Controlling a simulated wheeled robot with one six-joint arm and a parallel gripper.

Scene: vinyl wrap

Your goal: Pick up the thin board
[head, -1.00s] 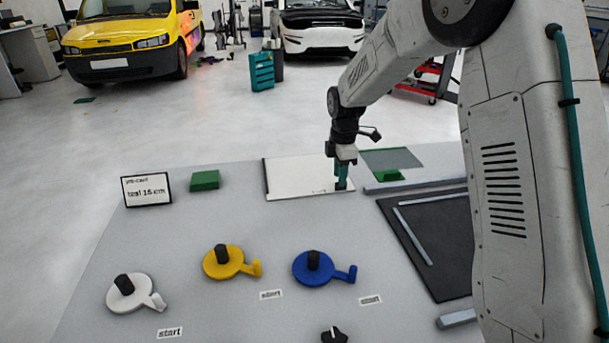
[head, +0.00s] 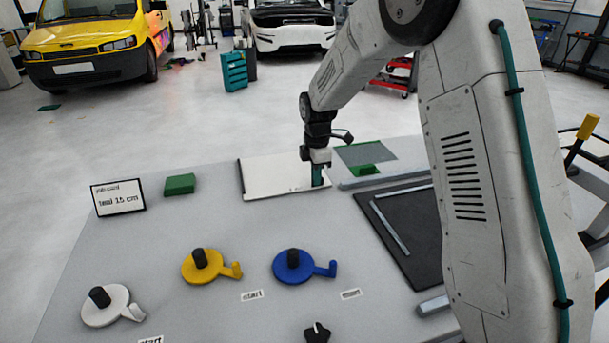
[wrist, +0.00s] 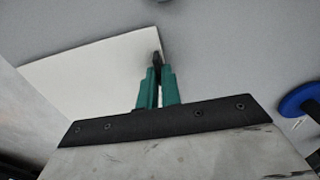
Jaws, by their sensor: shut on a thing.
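The thin board (head: 272,176) is a flat white sheet at the far side of the grey table in the head view. A dark strip runs along its left edge. My gripper (head: 317,178), with teal fingers, is at the board's right edge and shut on it. In the wrist view the board (wrist: 85,78) spreads to the left of my gripper (wrist: 157,72), and the fingertips are closed together at its edge. The board looks flat and at table level; I cannot tell if any gap lies beneath it. The fingers hide a small part of the edge.
White (head: 106,309), yellow (head: 204,267) and blue (head: 295,268) discs with handles stand nearer on the table (head: 150,235). A sign (head: 118,198) and green block (head: 180,184) are left of the board. A dark mat (head: 409,230) with grey bars lies right. Clear surface lies in front of the board.

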